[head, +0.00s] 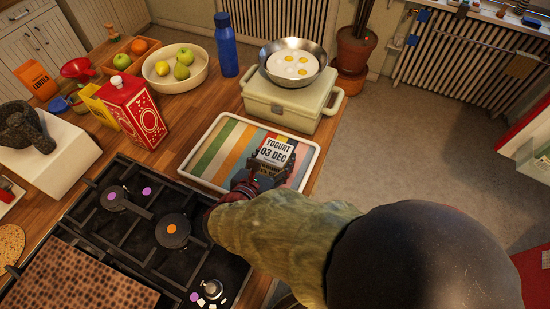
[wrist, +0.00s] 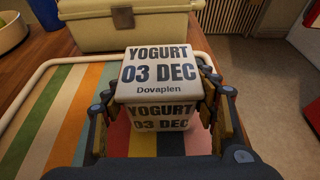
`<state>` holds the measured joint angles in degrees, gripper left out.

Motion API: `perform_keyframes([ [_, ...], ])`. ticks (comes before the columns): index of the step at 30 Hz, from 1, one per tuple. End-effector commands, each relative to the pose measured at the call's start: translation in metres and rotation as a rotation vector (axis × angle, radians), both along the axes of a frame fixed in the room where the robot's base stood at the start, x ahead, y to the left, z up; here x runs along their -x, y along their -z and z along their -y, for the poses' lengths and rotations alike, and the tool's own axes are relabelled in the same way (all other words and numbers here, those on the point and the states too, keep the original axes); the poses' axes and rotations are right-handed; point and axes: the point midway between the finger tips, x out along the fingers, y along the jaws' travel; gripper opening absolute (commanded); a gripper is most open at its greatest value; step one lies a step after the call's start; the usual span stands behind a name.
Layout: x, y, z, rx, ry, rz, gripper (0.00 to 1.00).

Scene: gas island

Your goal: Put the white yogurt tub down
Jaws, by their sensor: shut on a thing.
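The white yogurt tub (head: 275,152) has dark print reading "YOGURT 03 DEC" on its lid and side. It also fills the middle of the wrist view (wrist: 160,75). My gripper (head: 259,174) is shut on it, with one finger on each side in the wrist view (wrist: 157,125). The tub looks upright, over the right part of a striped tray (head: 212,152) with a pale rim. I cannot tell whether its base touches the tray.
Behind the tray, a pale green box (head: 290,107) bears a pan of fried eggs (head: 293,64). A blue bottle (head: 226,45), fruit bowl (head: 175,70) and red carton (head: 133,112) stand behind and left. The black gas hob (head: 140,215) is at the front left. The tray's left part is clear.

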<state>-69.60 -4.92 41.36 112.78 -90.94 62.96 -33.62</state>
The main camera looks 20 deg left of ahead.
Motion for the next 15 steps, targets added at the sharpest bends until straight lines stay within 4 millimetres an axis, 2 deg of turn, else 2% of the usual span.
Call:
perform_keyframes([
  [5, -0.0002, 0.0028, -0.0002, 0.0, 0.0, 0.001, 0.18],
  [6, 0.0001, 0.003, 0.0001, 0.001, 0.0, 0.0, 0.59],
  [15, 0.0, 0.0027, 0.0001, 0.001, 0.0, 0.0, 0.76],
])
